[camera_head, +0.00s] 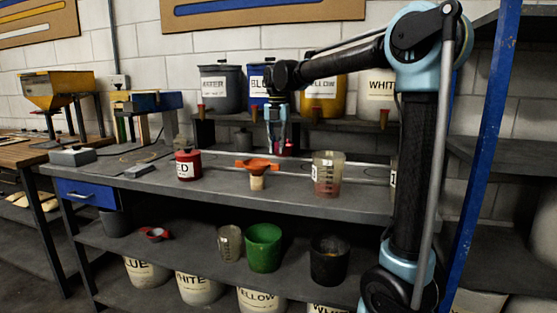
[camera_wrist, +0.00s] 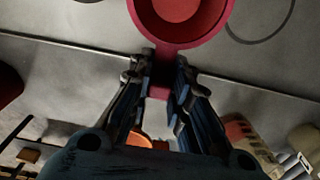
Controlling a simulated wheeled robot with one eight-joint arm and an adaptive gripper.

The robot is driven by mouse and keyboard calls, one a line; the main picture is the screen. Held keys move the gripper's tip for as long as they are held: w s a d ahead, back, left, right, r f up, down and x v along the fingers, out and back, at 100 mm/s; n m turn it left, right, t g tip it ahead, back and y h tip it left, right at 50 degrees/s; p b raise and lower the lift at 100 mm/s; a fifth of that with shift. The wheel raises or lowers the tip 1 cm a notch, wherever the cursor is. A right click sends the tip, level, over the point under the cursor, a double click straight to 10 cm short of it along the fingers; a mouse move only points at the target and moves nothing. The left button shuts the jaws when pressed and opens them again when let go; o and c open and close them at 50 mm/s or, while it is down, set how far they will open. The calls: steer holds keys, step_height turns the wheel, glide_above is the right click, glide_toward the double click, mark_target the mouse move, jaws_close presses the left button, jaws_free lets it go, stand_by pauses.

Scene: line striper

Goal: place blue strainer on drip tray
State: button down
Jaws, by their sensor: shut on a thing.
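My gripper (camera_head: 277,146) is over the back of the grey workbench. In the wrist view my gripper (camera_wrist: 164,72) is shut on the short handle of a red strainer (camera_wrist: 180,40) with a round bowl. The bowl lies beyond the fingertips and is cut off by the top edge. In the head view a bit of this red strainer (camera_head: 287,148) shows beside the fingers, and the rest is hidden. I cannot make out a blue strainer in either view. I cannot pick out the drip tray with certainty.
An orange strainer (camera_head: 257,164) sits on a small cup near the bench middle. A red can (camera_head: 187,165) is to its left and a clear measuring cup (camera_head: 328,174) to its right. Labelled buckets (camera_head: 220,88) line the shelf behind. A green bucket (camera_head: 263,247) stands below.

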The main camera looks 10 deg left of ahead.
steer(key=shift+f, duration=2.3)
steer(key=c, duration=1.5)
jaws_free()
step_height(320, 180, up, 12)
steer(key=shift+r, duration=0.1)
